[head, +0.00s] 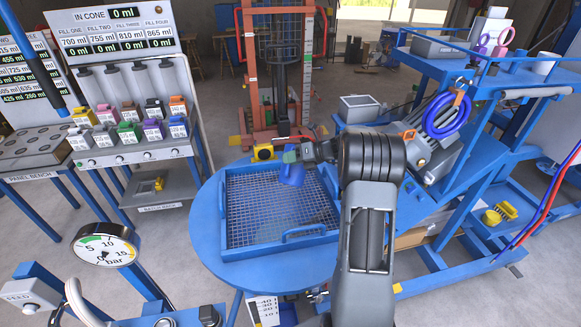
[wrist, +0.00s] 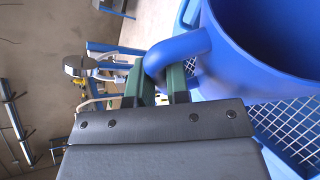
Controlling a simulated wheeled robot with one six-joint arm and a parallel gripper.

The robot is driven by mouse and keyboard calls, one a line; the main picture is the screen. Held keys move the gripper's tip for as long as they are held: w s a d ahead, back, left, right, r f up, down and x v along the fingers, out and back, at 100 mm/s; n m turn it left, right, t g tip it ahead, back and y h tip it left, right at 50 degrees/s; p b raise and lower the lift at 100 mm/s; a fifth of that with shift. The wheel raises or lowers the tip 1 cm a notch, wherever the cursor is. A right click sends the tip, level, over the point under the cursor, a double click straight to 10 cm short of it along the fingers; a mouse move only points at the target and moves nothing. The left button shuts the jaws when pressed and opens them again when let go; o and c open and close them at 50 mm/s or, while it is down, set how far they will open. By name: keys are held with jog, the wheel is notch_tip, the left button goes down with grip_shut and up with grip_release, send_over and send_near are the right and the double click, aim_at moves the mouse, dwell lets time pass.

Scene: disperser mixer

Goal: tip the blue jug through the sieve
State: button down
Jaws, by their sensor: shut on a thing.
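The blue jug (head: 291,173) hangs over the upper middle of the sieve (head: 262,212), a wire mesh in a blue frame on the round blue table. My gripper (head: 303,151) is at the jug's upper right, with my arm reaching in from the right. In the wrist view my gripper (wrist: 158,82) has its two green fingers shut on the handle of the jug (wrist: 264,58). The jug's wide body fills the upper right there, with mesh below it. I cannot tell how far the jug is tilted or what is inside.
The round blue table (head: 212,225) has bare room left of the sieve. A yellow device (head: 263,152) sits at its back edge. A pressure gauge (head: 105,246) stands at front left. A blue cart (head: 440,195) with a coiled hose stands close on the right.

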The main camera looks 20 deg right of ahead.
jog(key=b, duration=0.2)
jog(key=n+t+h+b, duration=0.1)
jog(key=b, duration=0.2)
jog(key=shift+f+n+b, duration=0.2)
jog(key=shift+n+b, duration=0.1)
jog(key=n+b, duration=0.1)
jog(key=b, duration=0.1)
jog(key=r+n+t+h+b, duration=0.1)
jog(key=b, duration=0.2)
jog(key=shift+r+n+t+h, duration=0.3)
jog(key=shift+n, duration=0.1)
jog(key=shift+r+n+t+h+b, duration=0.3)
jog(key=shift+r+n+t+b, duration=0.25)
jog(key=shift+b, duration=0.55)
